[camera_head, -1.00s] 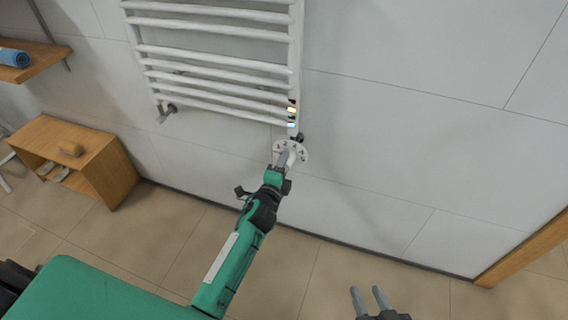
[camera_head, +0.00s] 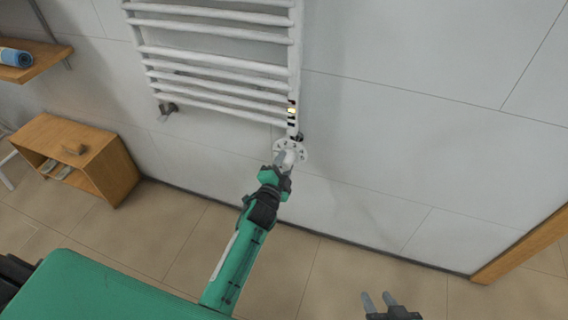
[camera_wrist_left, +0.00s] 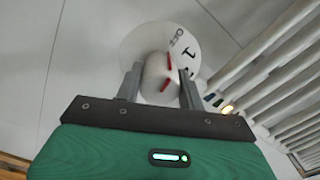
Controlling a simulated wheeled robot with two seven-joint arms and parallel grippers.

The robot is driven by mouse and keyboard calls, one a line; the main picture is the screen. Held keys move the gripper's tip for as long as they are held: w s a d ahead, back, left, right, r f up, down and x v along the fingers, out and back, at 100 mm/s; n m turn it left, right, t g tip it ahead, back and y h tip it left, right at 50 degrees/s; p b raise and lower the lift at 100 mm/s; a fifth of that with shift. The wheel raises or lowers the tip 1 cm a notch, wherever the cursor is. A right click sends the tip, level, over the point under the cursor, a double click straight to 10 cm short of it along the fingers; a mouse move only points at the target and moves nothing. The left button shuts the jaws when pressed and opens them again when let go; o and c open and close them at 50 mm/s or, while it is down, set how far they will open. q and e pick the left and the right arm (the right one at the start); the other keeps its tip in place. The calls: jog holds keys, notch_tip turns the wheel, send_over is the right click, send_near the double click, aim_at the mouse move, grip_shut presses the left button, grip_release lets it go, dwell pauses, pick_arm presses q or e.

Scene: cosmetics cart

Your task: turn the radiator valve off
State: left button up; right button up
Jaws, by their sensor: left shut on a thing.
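The radiator valve is a white knob (camera_wrist_left: 158,74) in front of a round white dial plate (camera_head: 303,150), low on the wall below the radiator's right end. In the left wrist view the plate (camera_wrist_left: 134,44) carries black marks, including "OFF" and "1", and red marks show on the knob. My left gripper (camera_head: 284,160) is shut on the knob, with one finger on each side. In the head view the gripper partly hides the knob. My right gripper (camera_head: 378,302) is open and empty, low in the picture and away from the valve.
The white towel radiator (camera_head: 215,53) hangs above the valve, with a small lit strip (camera_head: 291,111) on its right post. A wooden cabinet (camera_head: 120,180) stands at the left, below a shelf (camera_head: 35,70) with a rolled blue towel (camera_head: 15,57). The wall right of the valve is clear.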

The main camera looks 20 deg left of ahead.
pick_arm(q)
jog(key=shift+f, duration=0.1)
jog(key=o, duration=1)
jog(key=s, duration=0.7)
jog(key=s+p, duration=0.1)
jog(key=s, duration=0.6)
jog(key=shift+a, duration=0.2)
pick_arm(e)
jog(key=d+g, duration=0.1)
jog(key=s+d+g+h, duration=0.1)
jog(key=d, duration=0.1)
jog(key=shift+s, duration=0.15)
jog(key=shift+r, duration=0.1)
